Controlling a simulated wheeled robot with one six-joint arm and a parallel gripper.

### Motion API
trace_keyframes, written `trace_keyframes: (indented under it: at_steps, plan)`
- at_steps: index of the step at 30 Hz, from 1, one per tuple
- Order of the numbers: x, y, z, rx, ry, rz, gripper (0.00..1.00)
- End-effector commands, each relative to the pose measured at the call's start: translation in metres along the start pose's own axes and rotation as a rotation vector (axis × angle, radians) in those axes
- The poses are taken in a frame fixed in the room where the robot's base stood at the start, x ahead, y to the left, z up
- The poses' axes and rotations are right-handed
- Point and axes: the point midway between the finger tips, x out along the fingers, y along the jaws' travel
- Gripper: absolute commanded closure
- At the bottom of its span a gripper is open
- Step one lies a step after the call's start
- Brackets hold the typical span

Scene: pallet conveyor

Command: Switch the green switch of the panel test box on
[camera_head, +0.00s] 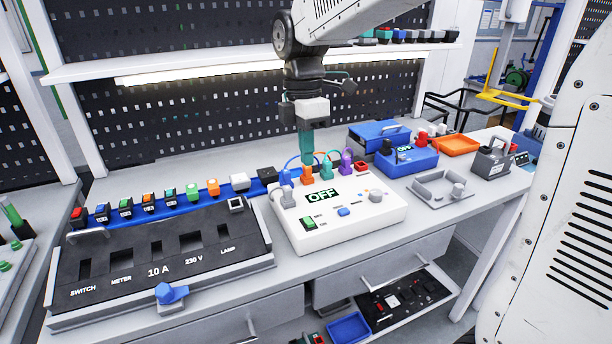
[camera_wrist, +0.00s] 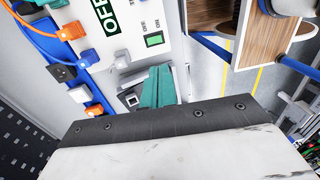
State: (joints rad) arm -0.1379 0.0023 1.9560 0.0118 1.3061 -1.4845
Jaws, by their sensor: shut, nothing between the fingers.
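The panel test box (camera_head: 378,218) is a white box on the bench, and its display (camera_head: 324,196) reads OFF. Its green switch (camera_head: 309,222) sits at the front left of the top face, beside a small blue control (camera_head: 344,211) and a grey knob (camera_head: 376,196). My gripper (camera_head: 307,160) has teal fingers, shut and empty, pointing down near the box's back edge by the plugs. In the wrist view the green switch (camera_wrist: 154,40) shows just beyond the fingertips (camera_wrist: 164,69), apart from them; the display (camera_wrist: 106,16) is partly cut off.
A dark sloped panel (camera_head: 190,235) labelled SWITCH, METER and LAMP stands left of the box. Coloured plugs and cables (camera_head: 331,164) line the back edge. A blue box (camera_head: 414,161), also reading OFF, and a grey tray (camera_head: 456,205) are to the right. A shelf (camera_head: 180,65) runs behind.

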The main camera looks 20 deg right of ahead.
Motion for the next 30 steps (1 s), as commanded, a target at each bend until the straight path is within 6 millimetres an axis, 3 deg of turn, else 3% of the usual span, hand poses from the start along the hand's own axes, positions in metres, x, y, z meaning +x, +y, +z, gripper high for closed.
trace_keyframes:
  at_steps: [11, 24, 30]
  plan:
    - [0.010, 0.000, 0.000, 0.000, 0.000, -0.001, 1.00]
    - [0.097, 0.000, 0.000, 0.000, -0.001, -0.004, 1.00]
    - [0.128, 0.000, 0.000, 0.000, 0.000, -0.002, 1.00]
